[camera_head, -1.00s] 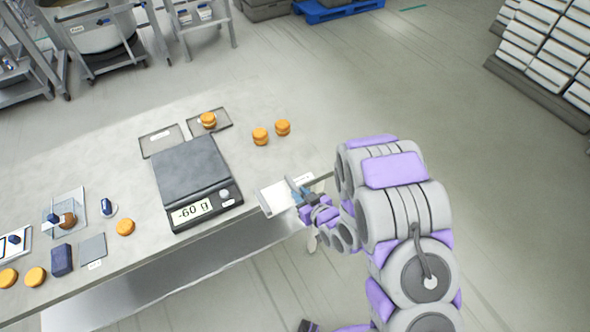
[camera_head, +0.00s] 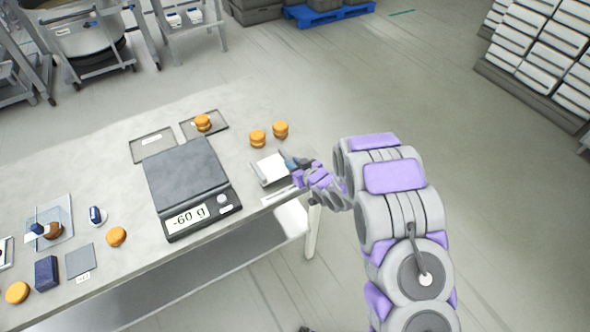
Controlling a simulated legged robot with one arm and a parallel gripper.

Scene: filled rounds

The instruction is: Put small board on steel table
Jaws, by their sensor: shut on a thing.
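The small board (camera_head: 269,170) is a pale, flat, roughly square plate at the right end of the steel table (camera_head: 255,110). My gripper (camera_head: 287,164) is shut on the board's right edge, and the fingertips are small and partly hidden. The board is over the tabletop, near the front right edge. I cannot tell whether it touches the surface or is held just above it.
A dark scale (camera_head: 187,180) reading -60 g stands left of the board. Orange rounds (camera_head: 257,138) sit just behind the board. Two dark trays (camera_head: 153,145) lie behind the scale. A white label (camera_head: 278,196) is at the table's front edge.

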